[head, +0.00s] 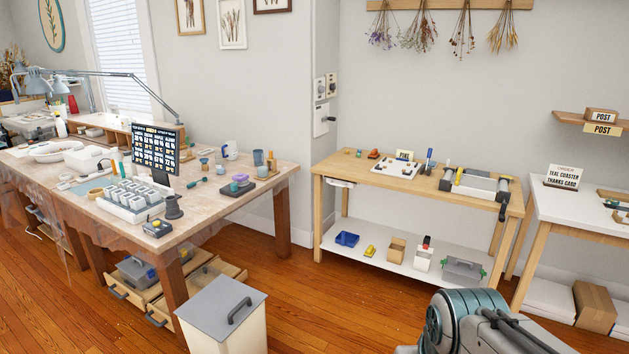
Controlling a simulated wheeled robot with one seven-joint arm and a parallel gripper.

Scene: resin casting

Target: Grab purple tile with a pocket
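A small purple piece (240,178) lies on a dark grey flat device near the right end of the long worktable (210,212). A green-teal piece (234,187) sits right beside or under it. At this size I cannot tell whether the purple piece is a tile or has a pocket. No other clearly purple tile stands out. My arm shows at the bottom right, far from the purple piece. My gripper is not in view.
A monitor (156,149), a tray of white cups (132,200) and a dark cup (173,207) stand left of the purple piece. Wooden floor (310,310) lies free between the tables.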

